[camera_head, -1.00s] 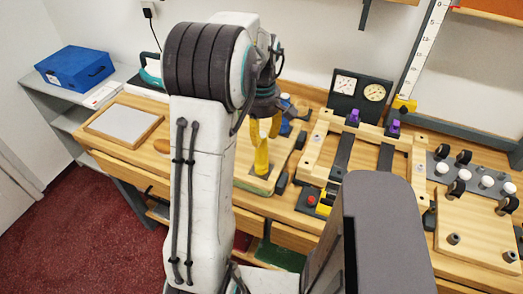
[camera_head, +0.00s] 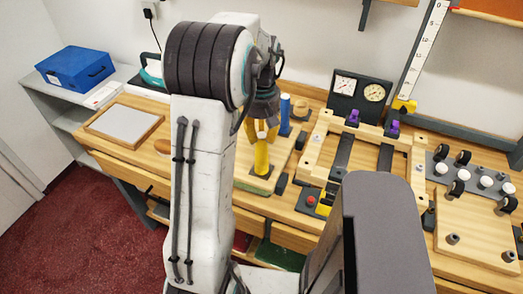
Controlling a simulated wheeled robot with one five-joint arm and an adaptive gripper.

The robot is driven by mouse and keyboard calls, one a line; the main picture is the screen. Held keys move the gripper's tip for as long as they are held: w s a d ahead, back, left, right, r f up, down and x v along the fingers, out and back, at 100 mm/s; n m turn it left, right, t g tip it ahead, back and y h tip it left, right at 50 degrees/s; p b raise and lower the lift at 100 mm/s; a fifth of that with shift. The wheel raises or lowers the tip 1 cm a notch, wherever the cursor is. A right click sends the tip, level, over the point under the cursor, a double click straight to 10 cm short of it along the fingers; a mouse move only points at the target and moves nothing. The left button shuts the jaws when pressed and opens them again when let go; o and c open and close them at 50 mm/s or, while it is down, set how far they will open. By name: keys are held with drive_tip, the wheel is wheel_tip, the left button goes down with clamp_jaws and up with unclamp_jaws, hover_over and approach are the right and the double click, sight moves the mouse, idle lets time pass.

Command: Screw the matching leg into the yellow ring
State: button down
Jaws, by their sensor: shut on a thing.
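A yellow leg (camera_head: 262,157) stands upright on the wooden board (camera_head: 244,177) near the middle of the counter. Its foot is at a dark square patch (camera_head: 253,174) on the board. No separate yellow ring can be made out there, and I cannot tell how deep the leg sits. My gripper (camera_head: 262,131) points down from above, its yellowish fingers shut on the upper part of the yellow leg. A blue leg (camera_head: 285,113) stands upright just behind and to the right, apart from my gripper.
A wooden frame (camera_head: 322,134) with purple clamps and a red button (camera_head: 311,200) lie to the right. A gauge stand (camera_head: 360,99) is behind. A grey panel (camera_head: 125,122) lies at left.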

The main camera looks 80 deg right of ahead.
drive_tip(key=m, duration=0.4)
drive_tip(key=shift+m, duration=0.3)
drive_tip(key=m, duration=0.3)
drive_tip(key=shift+f+m, duration=0.1)
drive_tip(key=shift+m, duration=0.2)
drive_tip(key=c, duration=1.3)
unclamp_jaws()
drive_tip(key=n, duration=0.7)
drive_tip(key=shift+n+p, duration=0.3)
drive_tip(key=shift+p, duration=0.05)
drive_tip(key=n, duration=0.7)
drive_tip(key=shift+w, duration=0.1)
